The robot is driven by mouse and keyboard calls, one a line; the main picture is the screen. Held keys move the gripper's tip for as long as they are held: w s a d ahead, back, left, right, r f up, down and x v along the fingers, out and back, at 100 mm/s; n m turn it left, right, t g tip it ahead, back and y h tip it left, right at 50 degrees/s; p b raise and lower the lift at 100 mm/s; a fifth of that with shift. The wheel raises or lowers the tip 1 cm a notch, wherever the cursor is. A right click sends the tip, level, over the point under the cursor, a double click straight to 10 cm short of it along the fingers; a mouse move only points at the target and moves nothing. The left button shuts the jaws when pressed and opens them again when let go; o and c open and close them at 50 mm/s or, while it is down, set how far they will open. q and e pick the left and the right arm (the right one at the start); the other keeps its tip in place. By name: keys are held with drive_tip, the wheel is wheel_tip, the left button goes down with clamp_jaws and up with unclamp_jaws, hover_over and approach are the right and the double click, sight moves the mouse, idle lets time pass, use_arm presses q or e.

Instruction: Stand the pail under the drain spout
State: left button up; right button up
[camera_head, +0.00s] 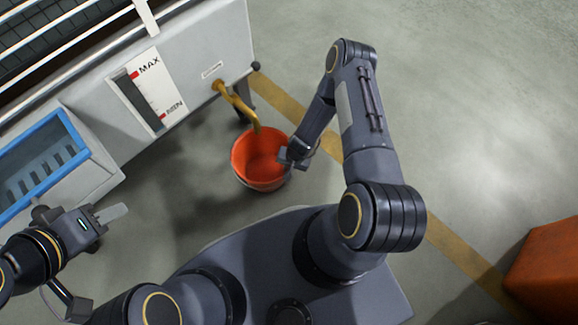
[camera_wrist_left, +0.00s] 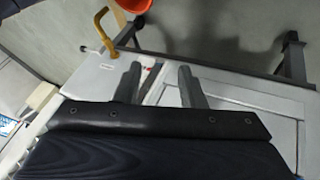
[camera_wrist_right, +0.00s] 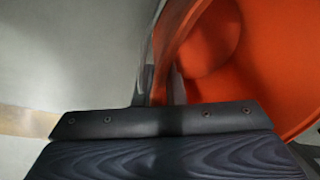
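The orange pail (camera_head: 250,165) is upright below the tank's side, open end up. The yellow-brown drain spout (camera_head: 238,103) comes out of the tank wall, bends down, and its tip overlaps the pail's back rim in the head view. My right gripper (camera_head: 291,156) is at the pail's right rim; in the right wrist view its fingers (camera_wrist_right: 158,88) close on the pail's wall (camera_wrist_right: 270,50). Whether the pail's base touches the floor is unclear. My left gripper (camera_head: 108,214) is empty with fingers apart, left of the pail; the left wrist view shows the spout (camera_wrist_left: 103,28) and pail edge (camera_wrist_left: 134,5).
The grey tank (camera_head: 205,50) with a MAX/MIN level gauge (camera_head: 145,90) fills the upper left, with a blue-framed box (camera_head: 45,160) beside it. A yellow floor line (camera_head: 285,103) crosses the floor. An orange object (camera_head: 548,270) stands at lower right.

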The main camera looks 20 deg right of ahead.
drive_tip(key=o, duration=0.3)
drive_tip(key=shift+o, duration=0.2)
drive_tip(key=shift+r, duration=0.1)
drive_tip(key=shift+r+p, duration=0.3)
wheel_tip(320, 180, up, 41)
drive_tip(key=w+d+n+t+y+p, duration=0.2)
drive_tip(key=w+n+t+p, duration=0.1)
drive_tip(key=p, duration=0.1)
drive_tip(key=s+r+n, duration=0.2)
drive_tip(key=s+r, duration=0.6)
drive_tip(key=r, duration=0.3)
drive_tip(key=s+a+r+n+t, duration=0.1)
drive_tip(key=s+r, duration=0.3)
drive_tip(key=s, duration=0.8)
drive_tip(key=shift+a+r, duration=0.15)
drive_tip(key=shift+a, duration=0.15)
